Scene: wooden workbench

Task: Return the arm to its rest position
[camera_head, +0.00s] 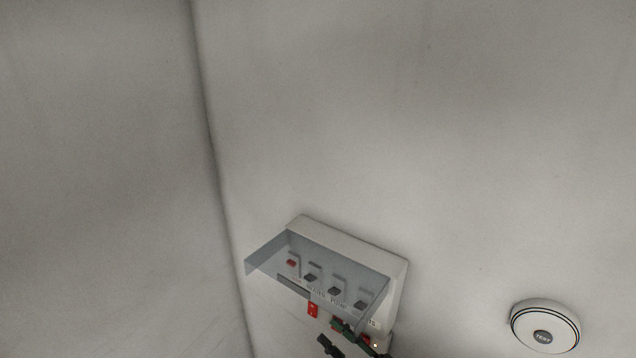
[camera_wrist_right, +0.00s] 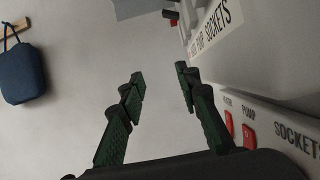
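My right gripper (camera_head: 332,335) shows at the bottom of the head view, just below a white switch box (camera_head: 400,285) on the wall. In the right wrist view its two green and black fingers (camera_wrist_right: 158,80) stand apart with nothing between them. The box's labelled face fills the right side of that view, close beside the right finger. I cannot tell whether the finger touches it. Most of my right arm is hidden, and my left gripper is in neither view.
The box has a clear raised cover (camera_head: 265,255) over a red switch (camera_head: 291,262) and several grey ones. Red rocker switches (camera_wrist_right: 248,135) show below it. A round TEST device (camera_head: 543,330) is at right. A blue bag (camera_wrist_right: 22,72) hangs from a wooden rail (camera_wrist_right: 15,28).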

